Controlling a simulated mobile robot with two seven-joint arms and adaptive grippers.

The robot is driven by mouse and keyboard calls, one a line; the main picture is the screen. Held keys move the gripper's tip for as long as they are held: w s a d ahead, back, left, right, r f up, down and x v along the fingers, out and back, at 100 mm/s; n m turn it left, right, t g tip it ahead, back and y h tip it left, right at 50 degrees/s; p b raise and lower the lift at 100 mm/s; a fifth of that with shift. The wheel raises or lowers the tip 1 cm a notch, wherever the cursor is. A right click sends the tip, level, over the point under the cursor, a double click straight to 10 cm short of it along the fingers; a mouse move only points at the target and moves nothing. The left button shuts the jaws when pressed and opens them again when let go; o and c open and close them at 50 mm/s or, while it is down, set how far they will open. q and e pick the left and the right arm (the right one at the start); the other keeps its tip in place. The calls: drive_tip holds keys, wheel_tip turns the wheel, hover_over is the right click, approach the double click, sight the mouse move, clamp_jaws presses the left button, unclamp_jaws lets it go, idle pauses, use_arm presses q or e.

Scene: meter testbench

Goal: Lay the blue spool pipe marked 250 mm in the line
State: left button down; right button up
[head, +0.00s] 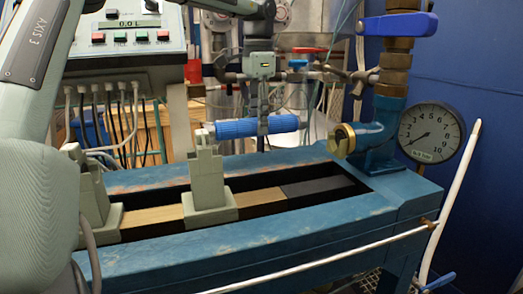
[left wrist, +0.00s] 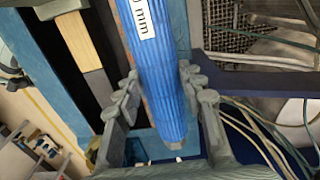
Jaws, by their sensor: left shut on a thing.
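The blue spool pipe (head: 235,129) is roughly level above the bench trough in the head view. My left gripper (head: 263,123) comes down from above and is shut around its middle. The pipe's left end is close to the top of a grey-green support block (head: 208,190); I cannot tell whether they touch. Its right end is apart from the brass fitting (head: 343,140). In the left wrist view the pipe (left wrist: 150,70) lies between the fingers of my left gripper (left wrist: 160,88), with a white label whose visible part reads "0 mm". My right gripper is not in view.
The blue bench (head: 250,247) has a long trough with another support block (head: 95,205) at the left. A pressure gauge (head: 430,133) and a blue-handled valve (head: 398,25) stand at the right. A control box (head: 128,35) with cables is behind. A white hose (head: 455,195) hangs at right.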

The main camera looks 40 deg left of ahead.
use_arm(q)
drive_tip(key=shift+w+d+f, duration=0.1)
drive_tip(key=shift+f, duration=0.65)
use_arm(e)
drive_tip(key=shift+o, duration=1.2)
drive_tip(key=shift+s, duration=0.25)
use_arm(q)
drive_tip(key=shift+f, duration=0.6)
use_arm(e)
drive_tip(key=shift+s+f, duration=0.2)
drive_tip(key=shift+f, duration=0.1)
use_arm(q)
wheel_tip(320, 180, down, 3)
drive_tip(key=shift+d+r, duration=0.1)
drive_tip(key=shift+f, duration=0.4)
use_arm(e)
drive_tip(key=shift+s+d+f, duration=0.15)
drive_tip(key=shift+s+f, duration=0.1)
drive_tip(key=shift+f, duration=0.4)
use_arm(q)
drive_tip(key=c, duration=0.9)
unclamp_jaws()
drive_tip(key=shift+f, duration=0.1)
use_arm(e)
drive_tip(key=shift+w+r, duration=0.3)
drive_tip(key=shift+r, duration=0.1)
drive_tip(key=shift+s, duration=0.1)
